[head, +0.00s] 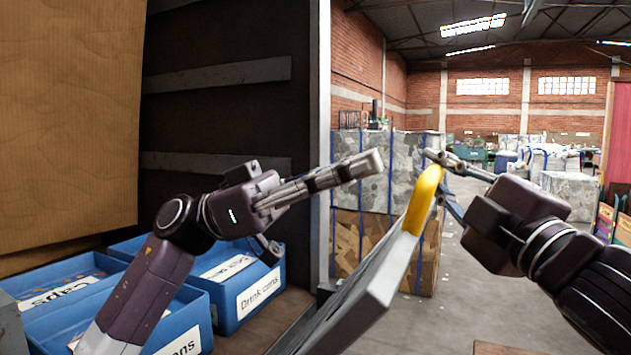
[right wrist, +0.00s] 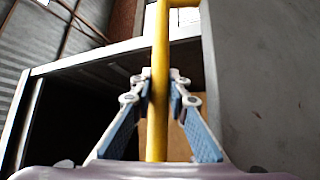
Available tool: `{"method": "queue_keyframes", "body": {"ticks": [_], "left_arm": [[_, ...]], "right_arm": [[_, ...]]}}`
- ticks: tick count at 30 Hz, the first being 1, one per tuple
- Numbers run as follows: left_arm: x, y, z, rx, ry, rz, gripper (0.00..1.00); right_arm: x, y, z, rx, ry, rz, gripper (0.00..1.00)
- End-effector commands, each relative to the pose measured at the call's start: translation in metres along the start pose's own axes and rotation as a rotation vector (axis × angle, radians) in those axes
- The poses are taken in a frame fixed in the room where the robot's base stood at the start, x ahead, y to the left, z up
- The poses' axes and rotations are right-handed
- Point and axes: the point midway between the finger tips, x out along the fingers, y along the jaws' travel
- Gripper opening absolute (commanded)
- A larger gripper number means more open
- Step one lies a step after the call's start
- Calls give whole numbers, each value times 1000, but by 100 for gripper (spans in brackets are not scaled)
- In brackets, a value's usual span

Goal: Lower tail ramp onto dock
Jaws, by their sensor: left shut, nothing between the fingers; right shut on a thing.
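The tail ramp (head: 352,305) is a grey panel in the lower middle of the head view, tilted, with its far end raised. A yellow handle (head: 424,198) is at that raised end. My right gripper (head: 437,178) is shut on the handle. In the right wrist view the yellow handle (right wrist: 160,45) runs between the fingers of my right gripper (right wrist: 161,88). My left gripper (head: 372,163) is shut and empty, left of the handle and apart from it. I cannot make out the dock for certain.
Blue bins (head: 240,295) with labels such as "Drink cans" stand at lower left, beside a cardboard sheet (head: 65,120). A dark truck wall (head: 215,110) is behind my left arm. Strapped bales (head: 350,180) stand beyond the ramp. Concrete floor (head: 455,285) shows between the bales and my right arm.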

Motion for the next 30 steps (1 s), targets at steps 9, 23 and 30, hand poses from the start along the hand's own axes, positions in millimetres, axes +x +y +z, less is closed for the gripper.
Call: {"method": "queue_keyframes", "body": {"ticks": [9, 23, 30], "left_arm": [[23, 0, 27, -4, 0, 0, 0], [29, 1, 34, 0, -16, 1, 0], [45, 8, 56, 4, -67, 17, 0]], "right_arm": [[0, 0, 1, 0, -2, -1, 0], [0, 0, 1, 0, -3, -1, 0], [0, 0, -3, 1, 8, 1, 0]]}}
